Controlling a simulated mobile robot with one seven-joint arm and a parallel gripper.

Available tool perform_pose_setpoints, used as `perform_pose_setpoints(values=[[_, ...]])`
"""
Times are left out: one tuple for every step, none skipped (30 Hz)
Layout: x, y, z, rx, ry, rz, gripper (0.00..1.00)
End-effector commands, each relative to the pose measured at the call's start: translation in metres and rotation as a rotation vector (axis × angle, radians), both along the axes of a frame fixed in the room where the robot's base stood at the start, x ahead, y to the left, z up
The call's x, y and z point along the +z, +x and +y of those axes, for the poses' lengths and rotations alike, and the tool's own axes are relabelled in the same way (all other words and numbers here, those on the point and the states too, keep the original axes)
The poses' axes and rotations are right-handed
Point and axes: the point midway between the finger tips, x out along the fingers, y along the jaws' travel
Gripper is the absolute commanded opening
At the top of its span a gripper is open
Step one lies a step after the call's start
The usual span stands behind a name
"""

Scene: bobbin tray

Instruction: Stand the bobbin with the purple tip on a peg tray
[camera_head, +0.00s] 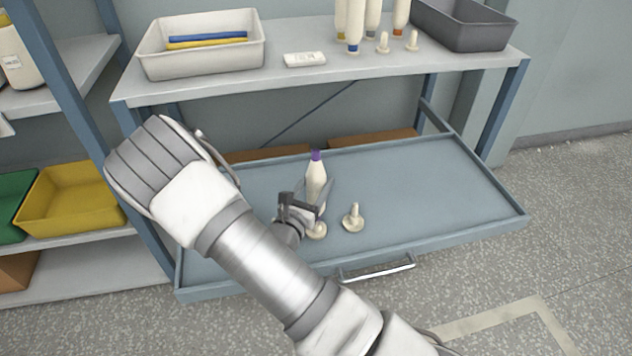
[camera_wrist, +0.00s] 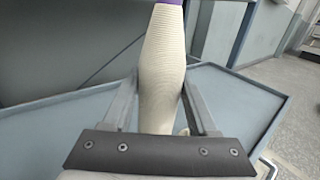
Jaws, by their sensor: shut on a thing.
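The bobbin with the purple tip (camera_head: 316,172) is cream and stands upright, tip up, between the fingers of my gripper (camera_head: 318,194). It also fills the middle of the wrist view (camera_wrist: 162,65), with a finger on each side. The pulled-out blue tray (camera_head: 430,190) lies below it. One cream peg with a round base (camera_head: 353,219) stands free on the tray. Another round base (camera_head: 317,231) shows just under the held bobbin. My gripper partly covers the bobbin's lower end, so I cannot tell whether it sits on that peg.
The shelf above (camera_head: 330,74) carries a white bin (camera_head: 200,62), a grey bin (camera_head: 465,28), several bobbins with coloured tips, including a blue-tipped one (camera_head: 354,35), and two bare pegs (camera_head: 383,43). The tray's right side is clear. A blue post (camera_head: 75,85) stands left.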

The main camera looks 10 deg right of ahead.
Motion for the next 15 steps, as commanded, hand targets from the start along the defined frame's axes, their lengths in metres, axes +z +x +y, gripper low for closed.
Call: perform_pose_setpoints(values=[[-0.003,0.000,0.000,0.000,-0.001,-0.001,0.00],[-0.003,0.000,0.000,0.000,-0.001,-0.001,0.00],[-0.005,0.000,0.000,0.000,-0.001,-0.001,0.00],[-0.005,0.000,0.000,0.000,-0.001,-0.001,0.00],[-0.006,0.000,0.000,0.000,-0.001,-0.001,0.00],[-0.008,0.000,0.000,0.000,-0.001,-0.001,0.00],[-0.008,0.000,0.000,0.000,-0.001,-0.001,0.00],[-0.009,0.000,0.000,0.000,-0.001,-0.001,0.00],[-0.011,0.000,0.000,0.000,0.000,-0.001,0.00],[-0.011,0.000,0.000,0.000,0.000,-0.001,0.00],[-0.012,0.000,0.000,0.000,0.000,-0.001,0.00],[-0.013,0.000,0.000,0.000,0.000,-0.001,0.00],[-0.014,0.000,0.000,0.000,0.000,-0.001,0.00],[-0.015,0.000,0.000,0.000,0.000,-0.001,0.00],[-0.017,0.000,0.000,0.000,0.000,-0.001,0.00]])
